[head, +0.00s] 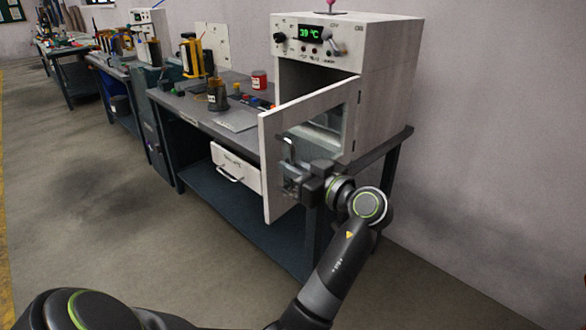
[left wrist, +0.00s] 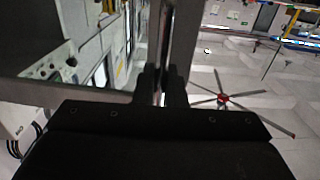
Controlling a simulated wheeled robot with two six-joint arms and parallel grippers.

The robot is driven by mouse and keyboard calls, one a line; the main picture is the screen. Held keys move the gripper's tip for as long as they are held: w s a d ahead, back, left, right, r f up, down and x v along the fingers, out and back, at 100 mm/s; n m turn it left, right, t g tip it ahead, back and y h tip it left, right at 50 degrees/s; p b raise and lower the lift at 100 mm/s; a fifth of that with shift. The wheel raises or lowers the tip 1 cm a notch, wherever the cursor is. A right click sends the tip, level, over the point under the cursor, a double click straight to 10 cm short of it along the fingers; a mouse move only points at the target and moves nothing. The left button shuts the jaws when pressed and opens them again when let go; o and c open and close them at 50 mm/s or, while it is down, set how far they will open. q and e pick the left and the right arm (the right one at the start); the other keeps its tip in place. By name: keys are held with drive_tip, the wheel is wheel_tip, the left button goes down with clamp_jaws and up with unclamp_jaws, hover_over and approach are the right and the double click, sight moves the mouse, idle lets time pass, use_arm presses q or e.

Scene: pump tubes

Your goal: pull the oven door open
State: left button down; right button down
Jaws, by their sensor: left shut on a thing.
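The white oven (head: 385,75) stands on the bench with a green temperature display on its front. Its door (head: 275,135) is partly open, swung outward from the right side, and the dark inside shows above it. The door has a glass window and a metal handle (head: 288,147). My left gripper (head: 292,180) is at the door's outer face, shut on the handle. The hold itself is partly hidden in the head view. In the left wrist view, the fingers (left wrist: 162,85) close around a thin upright bar beside the glass. My right gripper is out of view.
The bench (head: 235,90) carries a dark pot (head: 217,95), a red can (head: 259,80) and small parts left of the oven. A white drawer (head: 236,172) hangs below the top. The floor (head: 110,200) in front is clear.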

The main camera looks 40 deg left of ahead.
use_arm(q)
drive_tip(key=c, duration=1.6)
unclamp_jaws()
